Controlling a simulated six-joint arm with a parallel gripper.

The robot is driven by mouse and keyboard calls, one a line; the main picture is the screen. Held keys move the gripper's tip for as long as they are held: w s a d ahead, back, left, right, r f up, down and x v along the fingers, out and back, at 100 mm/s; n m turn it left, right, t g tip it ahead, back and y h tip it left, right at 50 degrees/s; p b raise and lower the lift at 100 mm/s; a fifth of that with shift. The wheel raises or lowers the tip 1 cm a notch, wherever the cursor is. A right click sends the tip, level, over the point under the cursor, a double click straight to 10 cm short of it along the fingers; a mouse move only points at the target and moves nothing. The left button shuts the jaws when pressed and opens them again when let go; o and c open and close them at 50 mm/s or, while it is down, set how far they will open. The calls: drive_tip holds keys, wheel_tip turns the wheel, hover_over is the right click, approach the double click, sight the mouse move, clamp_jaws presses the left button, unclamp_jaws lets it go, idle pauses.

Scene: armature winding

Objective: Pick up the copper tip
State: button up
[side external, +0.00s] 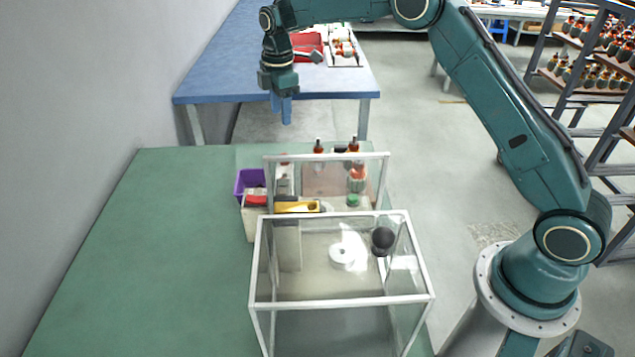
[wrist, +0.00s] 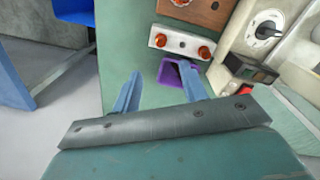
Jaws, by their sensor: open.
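My gripper (side external: 284,112) hangs pointing down above the back edge of the green table. Its two blue fingers are apart with nothing between them, as the wrist view shows (wrist: 158,76). In the wrist view, two small orange-copper tips, one on the left (wrist: 161,40) and one on the right (wrist: 204,52), sit on a pale metal block (wrist: 182,44). The block lies beyond the fingertips, apart from them. I cannot tell which of the two the task means. In the side external view, I cannot make out these tips clearly.
A purple bin (side external: 246,180) stands near the block; it also shows between the fingers (wrist: 170,74). A white machine with a dial (wrist: 264,30) is at the right. A clear framed box (side external: 342,300) stands at the table's front. The green table's left side (side external: 150,250) is free.

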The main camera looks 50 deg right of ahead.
wheel_tip(320, 180, down, 8)
drive_tip(key=shift+w+r, duration=0.15)
idle(0.4)
drive_tip(key=shift+f, duration=2.6)
drive_tip(key=shift+c, duration=0.4)
clamp_jaws()
